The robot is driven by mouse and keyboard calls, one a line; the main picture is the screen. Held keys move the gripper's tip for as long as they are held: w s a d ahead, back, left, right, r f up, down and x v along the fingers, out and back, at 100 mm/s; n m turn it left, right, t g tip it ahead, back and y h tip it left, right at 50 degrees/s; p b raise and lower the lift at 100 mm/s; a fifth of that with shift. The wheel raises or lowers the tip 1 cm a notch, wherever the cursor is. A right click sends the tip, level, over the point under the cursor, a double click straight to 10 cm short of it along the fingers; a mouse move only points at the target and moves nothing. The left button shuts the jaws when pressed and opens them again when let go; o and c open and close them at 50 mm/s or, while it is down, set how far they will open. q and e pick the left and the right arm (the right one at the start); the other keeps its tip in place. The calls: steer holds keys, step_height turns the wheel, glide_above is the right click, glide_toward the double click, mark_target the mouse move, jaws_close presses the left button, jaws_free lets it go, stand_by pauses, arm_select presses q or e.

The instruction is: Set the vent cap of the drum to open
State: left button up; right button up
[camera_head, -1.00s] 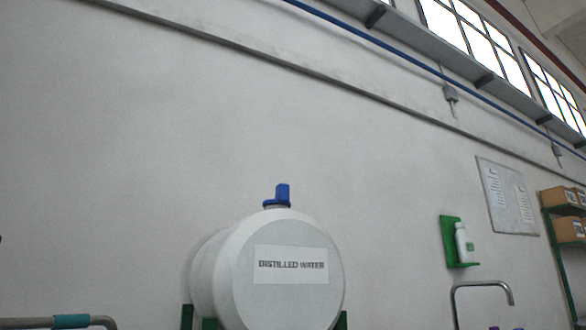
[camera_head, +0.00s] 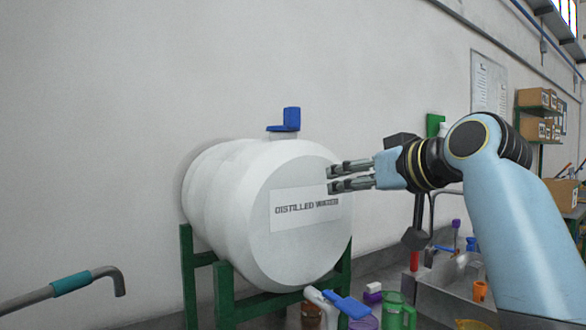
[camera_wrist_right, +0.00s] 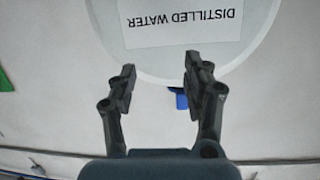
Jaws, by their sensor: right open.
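The white drum (camera_head: 235,205), labelled "DISTILLED WATER", lies on its side on a green stand. Its blue vent cap (camera_head: 290,120) stands on top, with an upright tab on a flat base. My right gripper (camera_head: 332,179) is open and empty, in front of the drum's label at its right side, lower than the cap. In the right wrist view the gripper (camera_wrist_right: 160,72) has its fingers spread, with the blue cap (camera_wrist_right: 181,99) showing between and beyond them, nearer the right finger. My left gripper is not in view.
The green stand (camera_head: 224,290) holds the drum. A blue-handled tap (camera_head: 345,305), a green jug (camera_head: 396,311) and a sink (camera_head: 450,285) are low at right. A pipe with a teal sleeve (camera_head: 70,283) is at lower left. The space above the drum is clear.

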mark_target(297, 107)
steer(key=w+a+r+n+t+y, duration=0.1)
steer(key=a+r, duration=0.1)
steer(key=r, duration=0.5)
steer(key=w+a+r+n+t+y, duration=0.1)
steer(key=w+a+r+y, duration=0.15)
steer(key=r, duration=0.35)
steer(key=shift+h, duration=0.35)
steer(key=p+x, duration=0.1)
steer(key=x, duration=0.3)
steer(key=p+x, duration=0.2)
steer(key=x, duration=0.2)
steer(key=shift+a, duration=0.3)
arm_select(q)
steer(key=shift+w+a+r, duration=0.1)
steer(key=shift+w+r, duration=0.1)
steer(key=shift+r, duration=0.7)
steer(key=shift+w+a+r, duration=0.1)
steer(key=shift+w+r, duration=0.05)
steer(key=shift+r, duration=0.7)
arm_select(e)
steer(key=shift+w+a, duration=0.35)
steer(key=shift+w, duration=0.2)
steer(key=shift+c, duration=0.4)
jaws_close()
steer(key=shift+f, duration=0.1)
